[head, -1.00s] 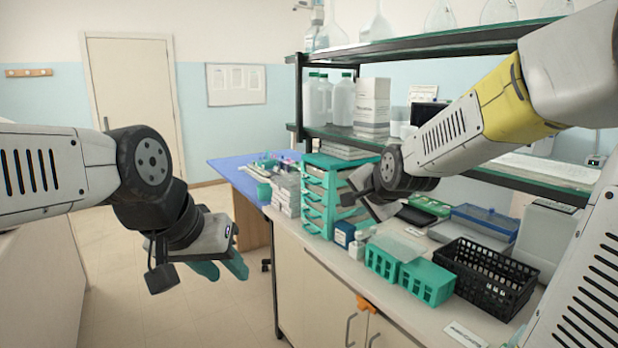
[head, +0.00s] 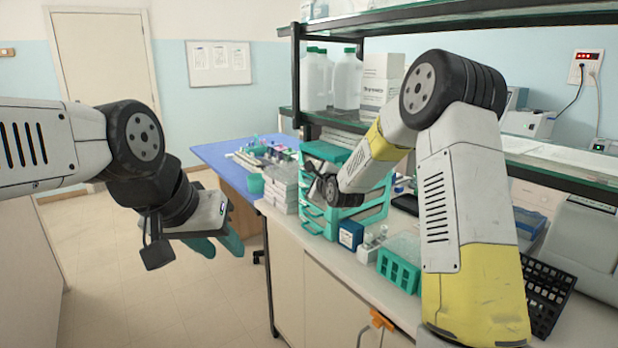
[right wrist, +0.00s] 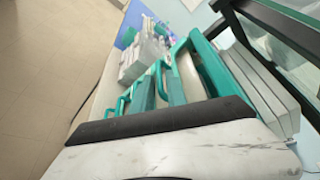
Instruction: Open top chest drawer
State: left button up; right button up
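The chest is a small unit of drawers with green frames and handles (head: 372,205), standing on the counter below the shelf. It also shows in the right wrist view (right wrist: 172,84), with its green handles facing left. The drawers look shut, though my right arm hides part of the upper front. My right gripper (head: 312,172) is at the upper left front of the chest. Its fingers blend with the green chest, so I cannot tell their opening or any contact. My left gripper (head: 217,243) hangs over the floor, far from the chest, its teal fingers apart and empty.
White boxes (head: 282,188) stand left of the chest. A blue box (head: 351,235), small bottles (head: 374,242) and a green rack (head: 398,272) stand in front of it. A black basket (head: 548,290) is at the right. The shelf (head: 450,32) overhangs the counter.

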jog(key=shift+x, duration=1.2)
grip_shut()
jog(key=shift+f, duration=0.1)
dwell(0.5)
